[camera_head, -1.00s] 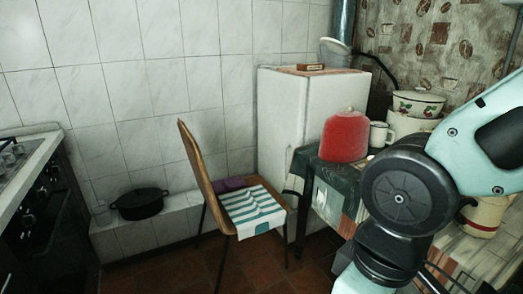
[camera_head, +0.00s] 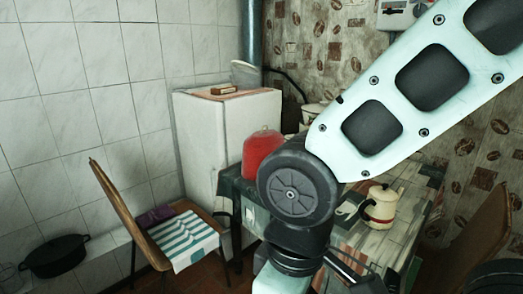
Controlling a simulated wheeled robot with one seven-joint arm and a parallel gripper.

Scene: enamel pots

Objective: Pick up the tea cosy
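The red tea cosy (camera_head: 261,149) stands upright near the far left corner of the table (camera_head: 400,225), close to the white fridge. My arm's dark round joint covers part of its right side. My arm crosses the view from the upper right and bends down in front of the table. A dark part at the lower edge may belong to my gripper, but its fingers do not show. Nothing is seen touching the cosy.
A cream enamel pot with a red band (camera_head: 380,208) stands on the table. A wooden chair with a striped cloth (camera_head: 182,239) is left of the table. The white fridge (camera_head: 207,138) stands behind. A black pot (camera_head: 54,256) is at the lower left. Another chair back (camera_head: 480,240) is at right.

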